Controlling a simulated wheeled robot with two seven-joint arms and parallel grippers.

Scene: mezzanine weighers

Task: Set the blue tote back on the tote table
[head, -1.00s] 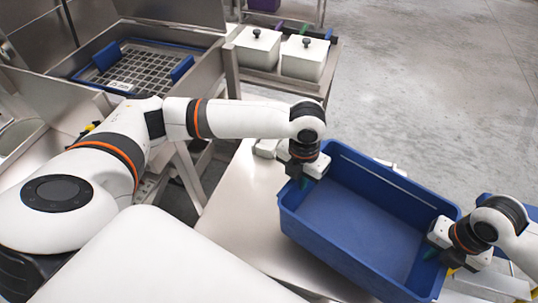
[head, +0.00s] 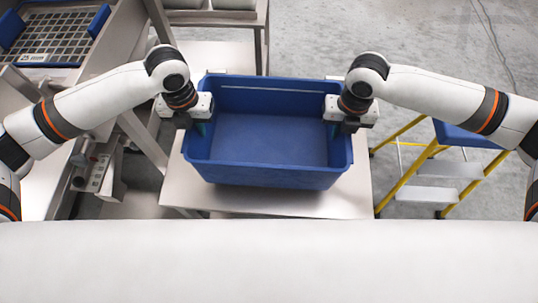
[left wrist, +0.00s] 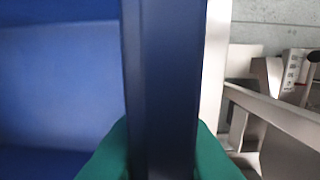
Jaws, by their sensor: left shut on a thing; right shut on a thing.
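The blue tote (head: 265,177) is empty and upright in the head view, over the light-topped tote table (head: 350,203). I cannot tell whether its base touches the table top. My left gripper (head: 199,127) is shut on the tote's left wall. My right gripper (head: 336,127) is shut on its right wall. In the left wrist view the green fingertips (left wrist: 160,160) sit on both sides of the dark blue tote wall (left wrist: 162,80), with the tote's inside to the left.
A yellow-framed step stool (head: 440,180) stands right of the table. A steel bench with a grid tray (head: 50,35) is at the upper left. A steel stand (head: 215,18) with white containers is behind the tote. Grey floor is open at the upper right.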

